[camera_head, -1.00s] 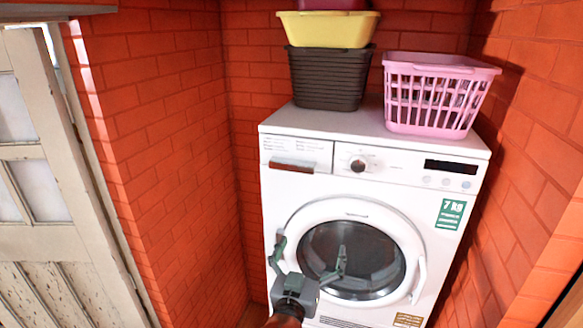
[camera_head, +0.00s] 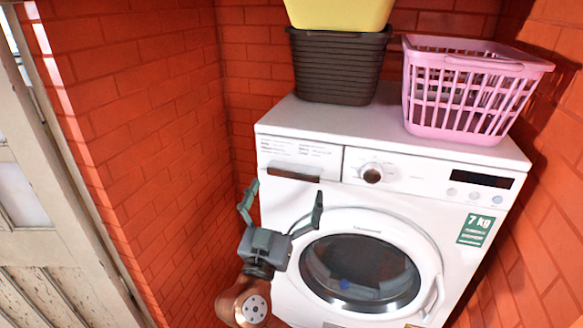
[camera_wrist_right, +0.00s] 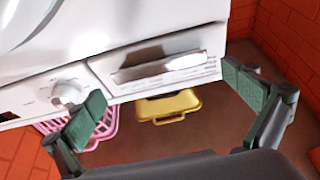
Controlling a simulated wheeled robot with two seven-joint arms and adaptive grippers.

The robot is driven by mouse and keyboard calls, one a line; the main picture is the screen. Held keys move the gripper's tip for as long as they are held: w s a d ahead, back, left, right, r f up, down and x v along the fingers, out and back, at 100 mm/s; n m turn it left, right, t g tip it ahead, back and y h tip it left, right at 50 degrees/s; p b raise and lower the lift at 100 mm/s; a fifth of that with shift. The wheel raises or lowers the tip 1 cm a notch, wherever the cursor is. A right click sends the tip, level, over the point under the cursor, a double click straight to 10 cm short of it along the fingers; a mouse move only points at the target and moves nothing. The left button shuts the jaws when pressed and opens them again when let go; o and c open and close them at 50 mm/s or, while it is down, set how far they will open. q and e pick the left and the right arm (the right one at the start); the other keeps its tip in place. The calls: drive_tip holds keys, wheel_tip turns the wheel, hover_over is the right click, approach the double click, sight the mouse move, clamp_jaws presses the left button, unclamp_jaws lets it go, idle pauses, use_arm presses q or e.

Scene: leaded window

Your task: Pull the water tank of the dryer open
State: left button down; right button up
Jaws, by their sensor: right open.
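The white dryer (camera_head: 400,195) stands against the brick walls. Its water tank (camera_head: 308,156) is the drawer front at the upper left, flush with the panel, with a dark handle recess (camera_head: 294,174) along its lower edge. In the right wrist view the water tank (camera_wrist_right: 207,69) and its handle recess (camera_wrist_right: 160,62) appear upside down between the fingers. My right gripper (camera_head: 284,192) is open and empty. Its fingers point up, in front of and just below the handle; no contact is visible. It also shows in the right wrist view (camera_wrist_right: 165,88). My left gripper is out of view.
A dark basket (camera_head: 338,70) with a yellow one (camera_head: 340,12) above it and a pink basket (camera_head: 470,90) stand on the dryer. The program knob (camera_head: 372,174) is right of the drawer. The round door (camera_head: 360,272) is below. A brick wall (camera_head: 150,130) is close on the left.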

sight(293, 175)
drive_tip(key=p+x, duration=0.1)
drive_tip(key=x, duration=0.3)
drive_tip(key=shift+d, duration=0.1)
drive_tip(key=shift+w, duration=0.3)
drive_tip(key=shift+c, duration=1.1)
drive_tip(key=c, duration=1.2)
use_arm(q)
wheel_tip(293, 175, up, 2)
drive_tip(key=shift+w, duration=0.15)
use_arm(e)
drive_tip(key=shift+o, duration=0.2)
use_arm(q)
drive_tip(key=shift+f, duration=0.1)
use_arm(e)
drive_tip(key=shift+d, duration=0.1)
